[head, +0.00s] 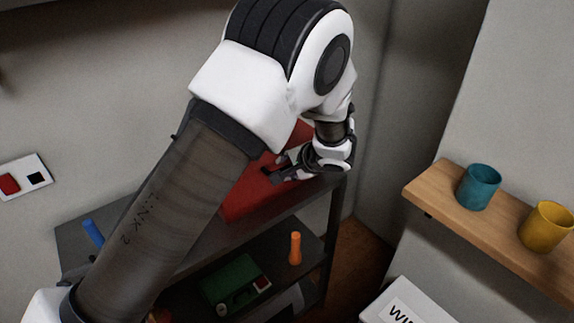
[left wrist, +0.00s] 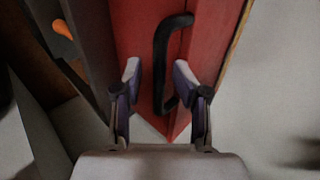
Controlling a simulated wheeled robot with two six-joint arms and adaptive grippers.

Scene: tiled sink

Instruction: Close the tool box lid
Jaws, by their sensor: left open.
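The red tool box (head: 243,197) is on the top of a dark shelf unit in the head view, largely hidden behind my left arm. In the left wrist view a red panel of it (left wrist: 137,25) fills the upper middle, with a black bar handle (left wrist: 160,55) on it. My left gripper (head: 272,171) is at the right part of the box. In the left wrist view its fingers (left wrist: 157,72) are spread apart, with the handle between or just beyond them; contact cannot be told. How far the lid is open cannot be seen. My right gripper is not in view.
The dark shelf (head: 297,200) holds an orange bottle-like object (head: 295,249) and a green item (head: 232,281) lower down. A wooden wall shelf (head: 426,190) at right carries a teal cup (head: 478,188) and a yellow cup (head: 545,227). A white labelled box (head: 410,297) stands below it.

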